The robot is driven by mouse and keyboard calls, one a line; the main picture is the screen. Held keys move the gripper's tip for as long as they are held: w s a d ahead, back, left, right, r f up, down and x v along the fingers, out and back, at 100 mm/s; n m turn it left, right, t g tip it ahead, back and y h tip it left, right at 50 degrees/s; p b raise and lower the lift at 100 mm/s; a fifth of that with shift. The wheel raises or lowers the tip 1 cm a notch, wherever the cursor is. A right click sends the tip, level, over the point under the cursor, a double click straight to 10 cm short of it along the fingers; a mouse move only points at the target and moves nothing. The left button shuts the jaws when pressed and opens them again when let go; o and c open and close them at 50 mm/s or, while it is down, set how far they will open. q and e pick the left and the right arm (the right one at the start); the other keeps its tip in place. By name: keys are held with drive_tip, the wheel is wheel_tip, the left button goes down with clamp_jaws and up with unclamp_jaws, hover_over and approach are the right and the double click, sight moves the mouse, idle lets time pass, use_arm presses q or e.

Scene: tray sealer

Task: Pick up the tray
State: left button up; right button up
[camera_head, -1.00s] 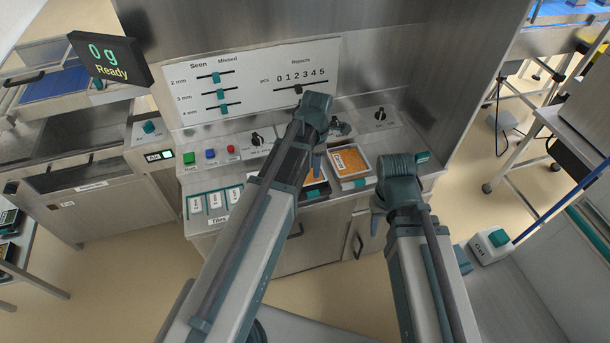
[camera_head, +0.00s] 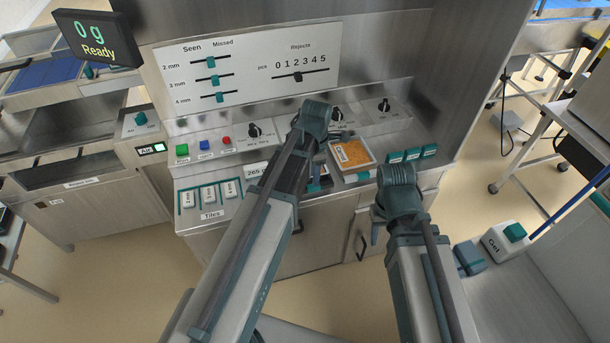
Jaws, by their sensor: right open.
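A shallow tray (camera_head: 362,166) with a clear-looking rim and orange contents under a white label lies on the metal bench, right of my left wrist. My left gripper (camera_head: 322,160) points down beside the tray's left side. Its fingers are mostly hidden behind my wrist, so I cannot tell its opening or whether it touches the tray. My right gripper (camera_head: 376,228) is open and empty, nearer to me than the tray and in front of the bench edge; only part of it shows below my wrist.
White tiles (camera_head: 209,194) stand in a holder at the bench's left, and teal blocks (camera_head: 412,154) lie right of the tray. Buttons and knobs (camera_head: 254,131) line the back below a slider panel (camera_head: 250,68). A white Gel box (camera_head: 506,240) stands at the right.

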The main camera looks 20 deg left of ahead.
use_arm(q)
drive_tip(key=shift+f, duration=0.1)
wheel_tip(320, 180, down, 5)
drive_tip(key=b, duration=0.5)
drive_tip(key=shift+s+f, duration=0.15)
clamp_jaws()
idle(1.3)
